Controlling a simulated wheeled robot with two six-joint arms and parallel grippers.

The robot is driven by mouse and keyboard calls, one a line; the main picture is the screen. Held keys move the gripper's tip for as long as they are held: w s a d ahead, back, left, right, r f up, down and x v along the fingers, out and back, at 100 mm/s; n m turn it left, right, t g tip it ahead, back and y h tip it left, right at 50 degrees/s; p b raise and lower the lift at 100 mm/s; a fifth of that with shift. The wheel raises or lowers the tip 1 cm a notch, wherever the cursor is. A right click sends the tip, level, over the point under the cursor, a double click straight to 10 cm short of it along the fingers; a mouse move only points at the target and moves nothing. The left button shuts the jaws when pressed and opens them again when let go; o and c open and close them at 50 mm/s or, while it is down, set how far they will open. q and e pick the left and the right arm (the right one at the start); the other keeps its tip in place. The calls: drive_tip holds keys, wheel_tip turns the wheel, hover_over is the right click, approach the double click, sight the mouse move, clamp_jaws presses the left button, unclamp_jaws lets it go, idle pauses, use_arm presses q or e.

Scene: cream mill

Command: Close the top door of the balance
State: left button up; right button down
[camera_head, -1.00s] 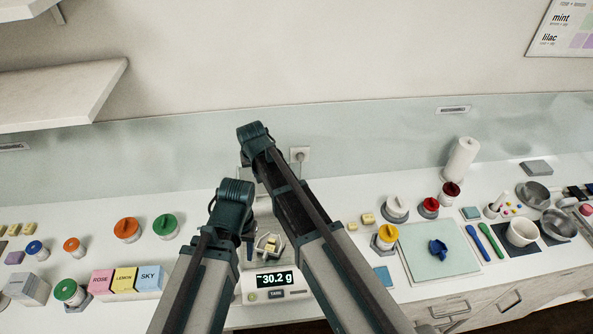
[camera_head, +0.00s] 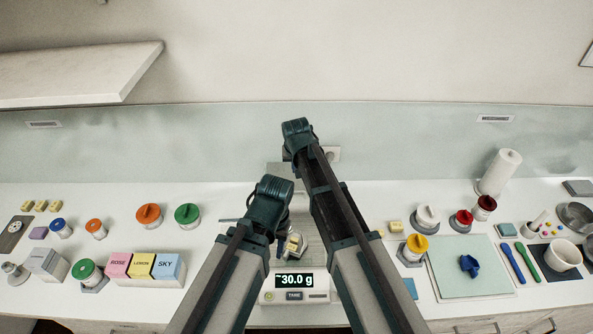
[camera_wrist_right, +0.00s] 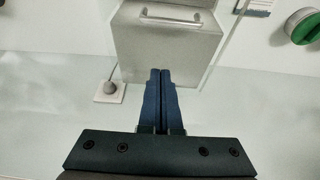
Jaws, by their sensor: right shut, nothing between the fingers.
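The balance (camera_head: 294,296) stands at mid-counter, its lit display reading about 30.0 g. Its weighing area, with a small yellow block (camera_head: 293,243) in a dish, shows between my arms; much of its housing is hidden. In the right wrist view, a pale panel with a metal bar handle (camera_wrist_right: 170,18) is at the top, with clear glass-like edges beside it; I cannot tell how far the top door is open. My right gripper (camera_wrist_right: 161,72) is shut and empty, its tips overlapping the panel's lower part in that view; contact is unclear. My left arm reaches over the balance, its fingers hidden.
Colour boxes (camera_head: 141,265) and lidded jars stand left of the balance. A pale mat (camera_head: 470,287) with a blue item lies to the right, near jars and a paper roll (camera_head: 499,172). A wall socket (camera_wrist_right: 110,91) is close to my right gripper.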

sight(296, 196)
drive_tip(key=b+x, duration=0.4)
drive_tip(key=x, duration=0.2)
drive_tip(key=shift+f+b, duration=0.1)
drive_tip(key=shift+b, duration=0.2)
drive_tip(key=s, duration=0.3)
drive_tip(key=shift+s, duration=0.7)
use_arm(q)
wheel_tip(296, 196, down, 6)
drive_tip(key=shift+r, duration=0.15)
use_arm(e)
drive_tip(key=shift+w, duration=0.15)
